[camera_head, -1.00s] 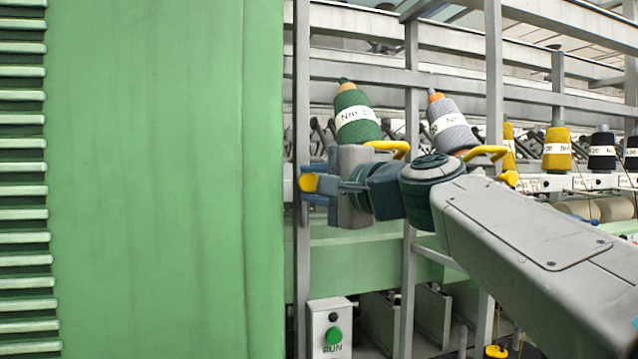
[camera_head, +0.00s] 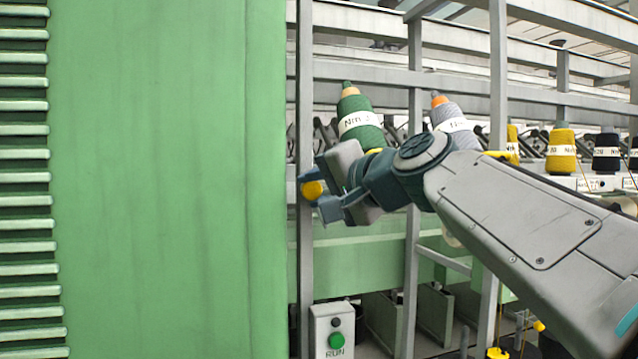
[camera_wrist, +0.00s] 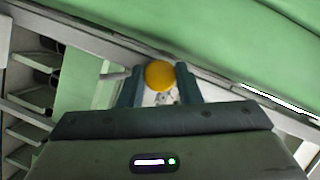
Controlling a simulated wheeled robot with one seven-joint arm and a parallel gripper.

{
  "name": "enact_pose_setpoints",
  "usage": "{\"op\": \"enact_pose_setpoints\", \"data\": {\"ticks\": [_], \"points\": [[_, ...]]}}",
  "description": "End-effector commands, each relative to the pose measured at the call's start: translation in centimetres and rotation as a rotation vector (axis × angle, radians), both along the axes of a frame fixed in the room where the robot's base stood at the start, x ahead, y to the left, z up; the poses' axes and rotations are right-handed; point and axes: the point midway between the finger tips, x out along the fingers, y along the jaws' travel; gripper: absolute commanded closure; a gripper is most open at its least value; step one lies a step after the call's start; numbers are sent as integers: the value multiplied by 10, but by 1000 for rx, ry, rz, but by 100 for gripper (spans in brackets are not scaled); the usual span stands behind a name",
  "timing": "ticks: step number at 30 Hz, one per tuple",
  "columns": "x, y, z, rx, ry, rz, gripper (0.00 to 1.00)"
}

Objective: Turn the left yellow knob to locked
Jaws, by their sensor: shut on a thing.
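The yellow knob (camera_head: 311,190) is a small round ball at the grey upright post beside the green panel, in the head view. It also shows in the wrist view (camera_wrist: 160,75), between my two fingertips. My gripper (camera_head: 316,190) is shut on this knob, one finger above it and one below in the head view. The gripper is tilted in the head view. No lock marking beside the knob is legible.
A large green panel (camera_head: 165,180) fills the left. A green yarn cone (camera_head: 360,118) and a grey one (camera_head: 455,122) stand just above my wrist. A box with a green RUN button (camera_head: 335,340) sits below. Grey posts (camera_head: 415,250) stand close behind my arm.

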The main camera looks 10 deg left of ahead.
Motion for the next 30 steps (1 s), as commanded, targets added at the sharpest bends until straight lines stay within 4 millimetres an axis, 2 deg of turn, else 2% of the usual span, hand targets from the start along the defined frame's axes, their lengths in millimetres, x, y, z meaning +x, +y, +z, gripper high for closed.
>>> {"op": "enact_pose_setpoints", "data": {"ticks": [30], "points": [[-3,5,5,-789,-486,2,92]]}}
